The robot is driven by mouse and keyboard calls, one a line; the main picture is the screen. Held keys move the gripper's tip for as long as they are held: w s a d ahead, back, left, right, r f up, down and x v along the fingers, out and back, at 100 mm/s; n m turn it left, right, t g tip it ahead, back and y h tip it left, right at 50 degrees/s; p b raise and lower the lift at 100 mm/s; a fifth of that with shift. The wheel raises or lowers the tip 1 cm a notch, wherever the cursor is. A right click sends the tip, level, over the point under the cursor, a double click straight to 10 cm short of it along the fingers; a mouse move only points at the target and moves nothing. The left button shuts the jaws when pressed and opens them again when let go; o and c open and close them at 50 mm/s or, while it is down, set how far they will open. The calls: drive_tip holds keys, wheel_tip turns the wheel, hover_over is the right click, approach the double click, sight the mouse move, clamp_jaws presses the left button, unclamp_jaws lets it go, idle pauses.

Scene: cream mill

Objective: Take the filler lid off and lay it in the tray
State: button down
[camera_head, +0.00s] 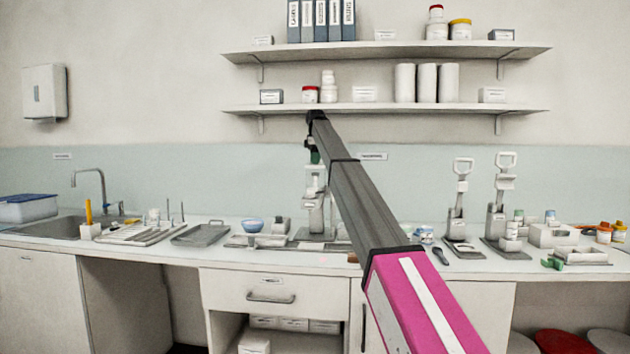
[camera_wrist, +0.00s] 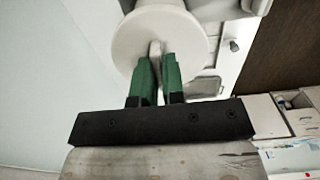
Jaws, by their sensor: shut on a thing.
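The filler lid (camera_wrist: 125,38) is a round white disc with a small upright knob, seen close in the wrist view. My gripper (camera_wrist: 157,58) has green fingers shut on the lid's knob. In the head view my gripper (camera_head: 316,157) is at the top of the pale filler (camera_head: 315,205) in the middle of the counter. I cannot tell whether the lid rests on the filler or is just above it. A grey tray (camera_head: 199,234) lies on the counter left of the filler; it looks empty.
A rack with rods (camera_head: 140,235) and the sink (camera_head: 62,228) are farther left. Two lever stands (camera_head: 458,200) stand to the right. The lower shelf (camera_head: 385,109) hangs above my gripper.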

drive_tip(key=shift+r, duration=0.1)
drive_tip(key=shift+r, duration=1.4)
